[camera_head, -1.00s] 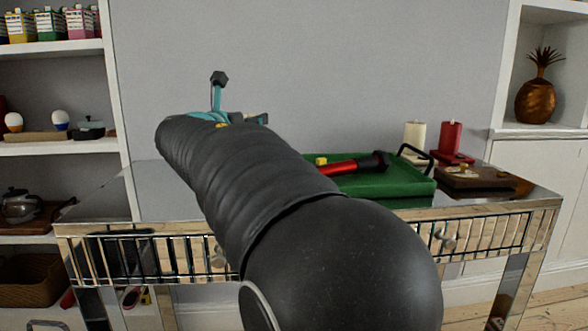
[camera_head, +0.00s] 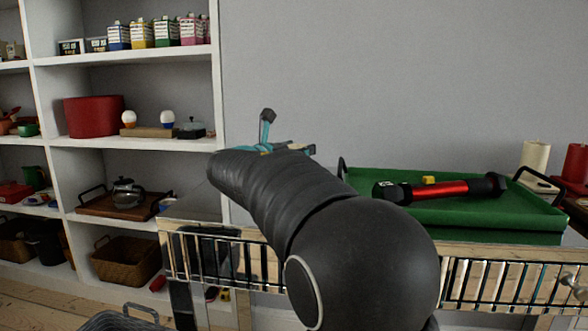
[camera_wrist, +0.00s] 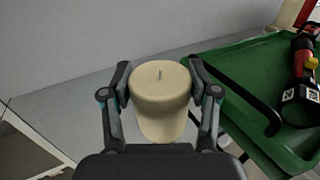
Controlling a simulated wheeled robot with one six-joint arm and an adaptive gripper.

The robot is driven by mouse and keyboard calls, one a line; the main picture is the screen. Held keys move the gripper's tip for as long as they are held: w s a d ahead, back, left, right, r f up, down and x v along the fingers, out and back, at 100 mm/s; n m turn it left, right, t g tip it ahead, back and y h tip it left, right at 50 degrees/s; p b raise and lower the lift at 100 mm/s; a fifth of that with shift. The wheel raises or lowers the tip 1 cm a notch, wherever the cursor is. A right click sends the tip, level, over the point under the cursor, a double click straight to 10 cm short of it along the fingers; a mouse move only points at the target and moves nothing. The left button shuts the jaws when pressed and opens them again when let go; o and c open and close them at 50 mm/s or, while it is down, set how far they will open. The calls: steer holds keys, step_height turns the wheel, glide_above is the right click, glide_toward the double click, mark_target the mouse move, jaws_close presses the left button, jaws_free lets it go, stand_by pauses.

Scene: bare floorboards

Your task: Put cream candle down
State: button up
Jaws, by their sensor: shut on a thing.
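The cream candle (camera_wrist: 160,95) shows in the wrist view, upright, with a short dark wick. My gripper (camera_wrist: 160,95) is shut on it, one finger on each side. The candle's base is hidden, so I cannot tell whether it touches the mirrored table (camera_wrist: 75,100) below. In the head view my arm hides the candle, and only a little of my gripper (camera_head: 280,148) shows past the arm, over the table's left part. Another cream candle (camera_head: 535,160) stands at the right, beside a red candle (camera_head: 576,162).
A green tray (camera_head: 450,212) with black handles lies to the right on the table, holding a red and black flashlight (camera_head: 440,189) and a small yellow thing (camera_head: 428,180). White shelves (camera_head: 130,142) stand behind at left. The tabletop at far left is bare.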

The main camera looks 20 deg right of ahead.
steer(key=shift+w+a+f, duration=0.35)
steer(key=shift+f+b, duration=0.45)
steer(key=shift+f, duration=1.5)
steer(key=shift+f, duration=0.2)
steer(key=o, duration=1.3)
